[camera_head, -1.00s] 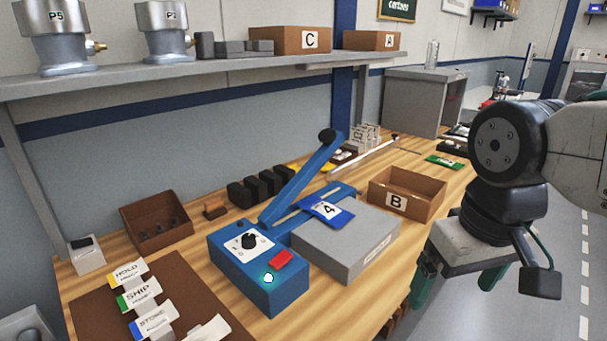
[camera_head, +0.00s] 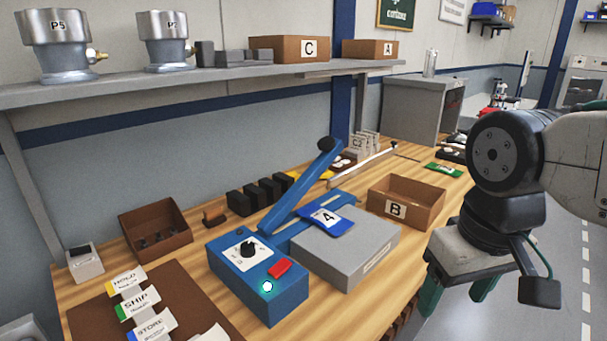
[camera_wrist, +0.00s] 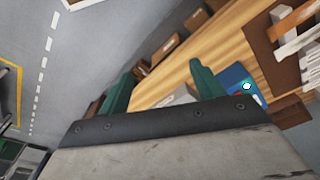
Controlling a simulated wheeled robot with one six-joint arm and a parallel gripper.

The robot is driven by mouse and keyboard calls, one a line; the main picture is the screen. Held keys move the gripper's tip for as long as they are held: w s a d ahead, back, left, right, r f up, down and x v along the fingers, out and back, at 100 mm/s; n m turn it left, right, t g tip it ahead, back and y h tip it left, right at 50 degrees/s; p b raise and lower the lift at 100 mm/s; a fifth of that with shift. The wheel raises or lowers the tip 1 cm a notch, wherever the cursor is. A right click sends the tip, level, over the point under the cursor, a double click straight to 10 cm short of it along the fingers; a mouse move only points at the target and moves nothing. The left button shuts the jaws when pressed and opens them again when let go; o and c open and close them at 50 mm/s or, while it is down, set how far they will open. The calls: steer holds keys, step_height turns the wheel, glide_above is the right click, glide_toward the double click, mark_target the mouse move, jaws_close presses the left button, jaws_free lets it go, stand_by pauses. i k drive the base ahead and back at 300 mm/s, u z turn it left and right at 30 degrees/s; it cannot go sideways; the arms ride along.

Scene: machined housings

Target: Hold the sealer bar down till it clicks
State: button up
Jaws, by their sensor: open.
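The blue sealer (camera_head: 285,300) stands on the wooden bench, with a dial, a red button and a lit white-green lamp on its box. Its sealer bar (camera_head: 302,186) is raised at a slant, with a black knob at the upper end. A blue pouch marked 4 (camera_head: 327,214) lies across the sealer's lower arm and the edge of a grey block (camera_head: 345,250). My gripper (camera_head: 457,292) is off the bench's right edge, apart from the sealer, pointing down. In the wrist view its green fingers (camera_wrist: 160,92) are spread and empty; a corner of the sealer (camera_wrist: 238,84) shows beyond them.
Bin B (camera_head: 405,202) stands right of the sealer, between it and my arm. An open brown box (camera_head: 155,228) and a brown mat (camera_head: 90,318) with label cards are at the left. A shelf (camera_head: 200,79) with metal housings hangs above. The floor at right is clear.

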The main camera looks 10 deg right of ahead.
mark_target(331, 147)
steer(key=k, duration=0.5)
steer(key=z, duration=1.85)
steer(key=i, duration=1.55)
steer(key=u, duration=3)
steer(key=i, duration=0.45)
steer(key=z, duration=0.05)
